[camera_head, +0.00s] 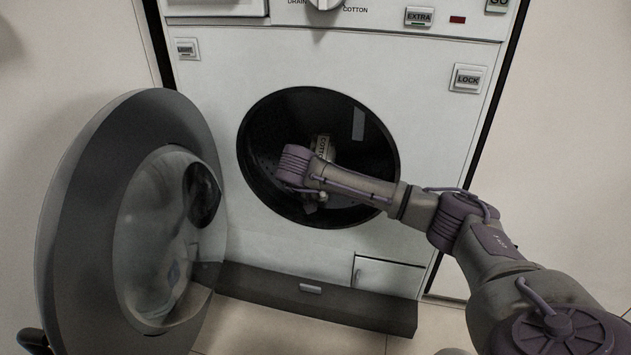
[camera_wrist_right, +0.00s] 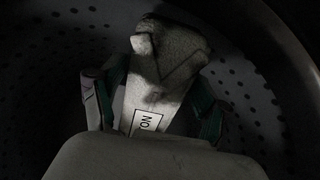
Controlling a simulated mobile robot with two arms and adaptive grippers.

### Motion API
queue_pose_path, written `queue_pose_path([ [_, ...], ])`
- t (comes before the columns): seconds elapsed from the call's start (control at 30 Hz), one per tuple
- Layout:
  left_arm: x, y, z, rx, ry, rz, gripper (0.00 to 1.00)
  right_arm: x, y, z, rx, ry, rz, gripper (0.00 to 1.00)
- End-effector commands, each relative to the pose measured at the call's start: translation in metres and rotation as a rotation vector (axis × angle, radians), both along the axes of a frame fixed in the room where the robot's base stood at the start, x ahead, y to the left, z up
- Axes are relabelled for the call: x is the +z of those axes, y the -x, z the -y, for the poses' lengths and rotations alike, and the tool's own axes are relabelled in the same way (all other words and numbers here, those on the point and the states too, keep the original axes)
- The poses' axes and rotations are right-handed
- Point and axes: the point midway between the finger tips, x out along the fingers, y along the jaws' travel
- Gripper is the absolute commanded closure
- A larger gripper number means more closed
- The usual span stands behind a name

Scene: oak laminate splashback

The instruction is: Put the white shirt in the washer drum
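The white shirt (camera_wrist_right: 168,62) looks pale grey in the dim drum, folded, with a dark V line and a printed label. In the head view a small pale part of the shirt (camera_head: 322,146) shows beyond my right wrist. My right gripper (camera_wrist_right: 162,80) is inside the drum. Its green-edged fingers lie against both sides of the shirt and appear shut on it, above the drum floor. The washer drum (camera_head: 262,135) is dark and perforated, and its opening is clear around my arm. My left gripper is not in view.
The round washer door (camera_head: 65,235) with its clear bowl (camera_head: 150,250) stands open on the left. My right arm crosses the opening's right rim. A dark plinth (camera_head: 250,285) runs below the washer front (camera_head: 430,110). Tiled floor shows in front.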

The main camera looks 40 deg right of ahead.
Motion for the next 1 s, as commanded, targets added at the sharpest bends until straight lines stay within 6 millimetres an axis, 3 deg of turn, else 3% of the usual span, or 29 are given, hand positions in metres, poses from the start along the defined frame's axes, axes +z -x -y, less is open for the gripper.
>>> queue_pose_path([
  [0.03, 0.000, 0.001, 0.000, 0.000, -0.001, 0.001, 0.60, 0.000, 0.000, 0.000, 0.000, 0.000, 0.000, 0.11],
  [0.1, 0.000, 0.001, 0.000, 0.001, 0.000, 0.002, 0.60, 0.000, 0.000, 0.000, 0.000, 0.000, 0.000, 0.01],
  [0.53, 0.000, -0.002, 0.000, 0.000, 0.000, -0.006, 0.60, 0.004, 0.003, -0.004, 0.002, -0.001, 0.000, 0.01],
  [1.0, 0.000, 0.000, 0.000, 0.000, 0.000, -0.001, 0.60, 0.067, 0.044, -0.052, 0.003, 0.000, 0.004, 0.01],
])
